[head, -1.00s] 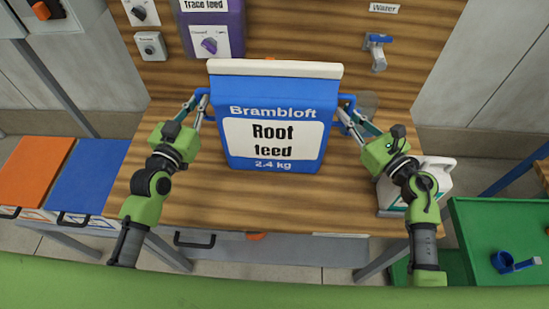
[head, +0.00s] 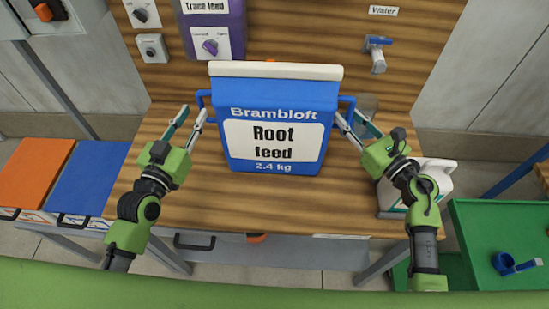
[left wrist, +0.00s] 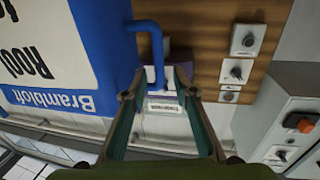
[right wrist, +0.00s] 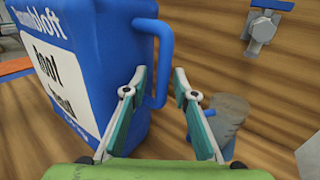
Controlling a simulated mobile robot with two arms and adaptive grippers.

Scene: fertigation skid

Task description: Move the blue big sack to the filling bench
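The blue big sack (head: 275,105), labelled Brambloft Root feed, stands upright on the wooden filling bench (head: 250,203). It has a white top band and a blue handle on each side. My left gripper (head: 192,112) is open, just left of the sack's left handle (head: 202,102). In the left wrist view that handle (left wrist: 156,55) lies ahead between the spread fingers, apart from them. My right gripper (head: 348,116) is open at the right handle. In the right wrist view the right handle (right wrist: 162,65) shows between the open fingers, nearer the left one; contact is unclear.
A white jug (head: 437,180) stands on the bench at the right, beside my right arm. A blue water tap (head: 377,52) and a purple container (head: 212,32) are behind. A grey-brown object (right wrist: 226,115) is near my right fingers. The bench front is clear.

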